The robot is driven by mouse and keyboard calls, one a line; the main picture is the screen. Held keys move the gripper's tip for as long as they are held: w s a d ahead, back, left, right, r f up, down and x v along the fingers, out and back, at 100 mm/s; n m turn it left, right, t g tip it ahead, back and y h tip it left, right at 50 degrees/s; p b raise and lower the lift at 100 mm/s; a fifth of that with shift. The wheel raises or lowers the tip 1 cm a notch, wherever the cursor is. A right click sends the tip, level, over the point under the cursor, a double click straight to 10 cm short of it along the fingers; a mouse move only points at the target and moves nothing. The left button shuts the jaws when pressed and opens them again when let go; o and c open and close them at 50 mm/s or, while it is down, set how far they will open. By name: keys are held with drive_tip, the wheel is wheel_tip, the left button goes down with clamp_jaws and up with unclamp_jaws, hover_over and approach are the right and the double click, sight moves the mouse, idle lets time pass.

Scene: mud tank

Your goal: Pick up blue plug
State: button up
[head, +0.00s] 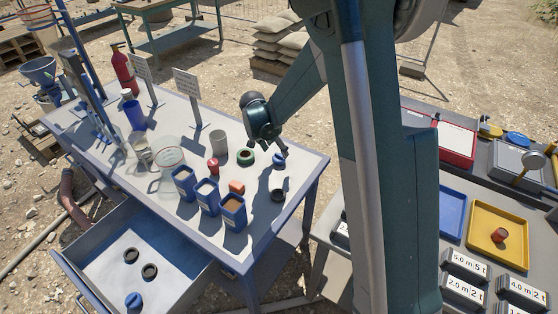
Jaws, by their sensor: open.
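A small blue plug (279,161) sits on the grey table near its right end. My gripper (282,152) is just above the blue plug, with its fingers pointing down. The gripper is small in this view, and I cannot tell whether its fingers touch the plug. The jaws look open and nothing is lifted. Another blue plug-like piece (133,301) lies in the open drawer at the lower left.
Near my gripper are a green ring (245,157), a black ring (277,195), an orange block (237,187) and a red piece (213,165). Several blue bins stand at the table's front edge, including one with brown contents (233,211). Sign stands (189,84) rise behind.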

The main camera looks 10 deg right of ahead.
sight(279, 155)
drive_tip(key=shift+w+d+f, duration=0.1)
drive_tip(key=shift+d+f, duration=0.05)
drive_tip(key=shift+f, duration=0.2)
drive_tip(key=shift+b+x, duration=0.5)
drive_tip(key=shift+x, duration=2.05)
drive_tip(key=c, duration=0.9)
